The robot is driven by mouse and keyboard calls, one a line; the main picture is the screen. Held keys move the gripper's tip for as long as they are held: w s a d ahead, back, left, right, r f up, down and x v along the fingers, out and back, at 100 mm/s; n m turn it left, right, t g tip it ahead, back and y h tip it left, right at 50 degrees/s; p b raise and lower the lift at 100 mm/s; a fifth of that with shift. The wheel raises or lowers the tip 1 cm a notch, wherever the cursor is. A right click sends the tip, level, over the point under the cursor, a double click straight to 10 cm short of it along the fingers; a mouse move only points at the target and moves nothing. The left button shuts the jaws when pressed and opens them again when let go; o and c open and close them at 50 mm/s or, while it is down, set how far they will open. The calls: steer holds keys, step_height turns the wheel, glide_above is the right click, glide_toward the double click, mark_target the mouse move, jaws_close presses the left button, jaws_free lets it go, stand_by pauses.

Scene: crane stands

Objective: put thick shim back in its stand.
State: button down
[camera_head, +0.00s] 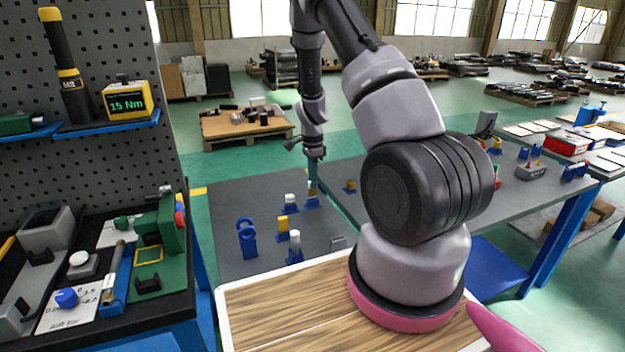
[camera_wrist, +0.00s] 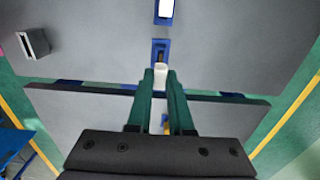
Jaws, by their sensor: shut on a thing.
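My gripper (camera_wrist: 160,80) has its two green fingers closed on a small white block, which I take to be the thick shim (camera_wrist: 160,72). A blue stand (camera_wrist: 160,45) with a dark slot lies just beyond the fingertips in the wrist view. The white block overlaps its near edge there; I cannot tell whether they touch. In the head view my gripper (camera_head: 314,168) points down at the back right of the grey table, above a blue stand (camera_head: 312,203). The held piece is too small to make out clearly there.
Another blue stand with a white block (camera_head: 291,204) is close by. Stands with yellow (camera_head: 283,227) and white (camera_head: 295,243) pieces and a blue ring holder (camera_head: 246,240) are nearer. A grey open box (camera_wrist: 33,43) lies apart. A second table (camera_head: 530,190) is at right.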

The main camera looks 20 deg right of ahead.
steer(key=shift+f, duration=0.1)
steer(key=shift+f, duration=1.65)
steer(key=c, duration=0.7)
jaws_free()
steer(key=shift+c, duration=0.2)
steer(key=shift+r, duration=2.5)
